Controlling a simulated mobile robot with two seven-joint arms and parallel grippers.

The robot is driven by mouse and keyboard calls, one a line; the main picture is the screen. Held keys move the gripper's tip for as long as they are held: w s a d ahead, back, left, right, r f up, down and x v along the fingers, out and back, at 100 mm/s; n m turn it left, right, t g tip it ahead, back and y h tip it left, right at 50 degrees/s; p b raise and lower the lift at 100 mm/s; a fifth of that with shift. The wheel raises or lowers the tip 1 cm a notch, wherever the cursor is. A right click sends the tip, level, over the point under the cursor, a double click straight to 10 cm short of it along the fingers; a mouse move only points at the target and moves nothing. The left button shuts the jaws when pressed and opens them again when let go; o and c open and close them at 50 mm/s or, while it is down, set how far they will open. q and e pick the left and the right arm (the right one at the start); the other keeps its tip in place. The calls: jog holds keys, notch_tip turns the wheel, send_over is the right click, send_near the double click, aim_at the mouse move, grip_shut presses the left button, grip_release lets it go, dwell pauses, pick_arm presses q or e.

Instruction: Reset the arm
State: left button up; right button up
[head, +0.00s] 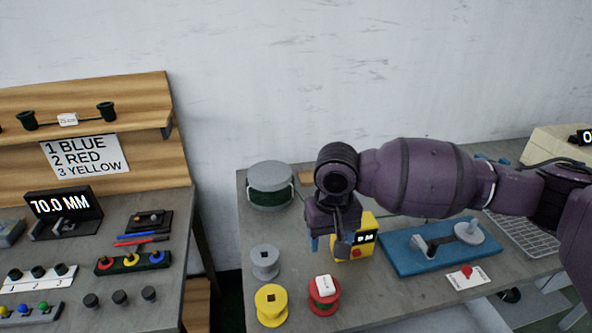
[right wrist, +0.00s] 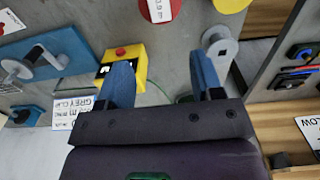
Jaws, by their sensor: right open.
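My right arm reaches in from the right in the head view, and its gripper (head: 335,240) hangs above the right-hand table, in front of the yellow box. In the right wrist view the two blue fingers (right wrist: 162,82) stand apart with nothing between them, so it is open and empty. The yellow box (head: 365,238) with a red button and small display is partly hidden behind the gripper; it also shows in the right wrist view (right wrist: 132,57), beyond the fingers. My left gripper is not in view.
A grey spool (head: 265,262), yellow spool (head: 271,304) and red spool (head: 323,296) stand at the table's left front. A dark green drum (head: 270,186) stands behind. A blue fixture (head: 440,246) lies right. A gap separates the left bench, with its 70.0 MM display (head: 63,203).

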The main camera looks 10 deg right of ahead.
jog(key=w+a+r+n+t+y, duration=0.8)
jog(key=w+a+n+t+y, duration=0.1)
jog(key=a+n+t, duration=0.1)
jog(key=s+d+f+m+t+h, duration=0.3)
jog(key=s+d+f, duration=0.2)
jog(key=d+f, duration=0.35)
jog(key=s+d+f+m+t+h, duration=0.2)
jog(key=s+d+f+t, duration=0.15)
jog(key=d+f, duration=0.45)
jog(key=s+d+f+m+g+h, duration=0.2)
jog(key=s+d+f, duration=0.1)
jog(key=s+f, duration=0.4)
jog(key=s+d+f+m+g+h, duration=0.2)
jog(key=s+f, duration=0.6)
jog(key=s, duration=0.4)
jog(key=shift+d+g, duration=0.45)
jog(key=shift+d, duration=0.4)
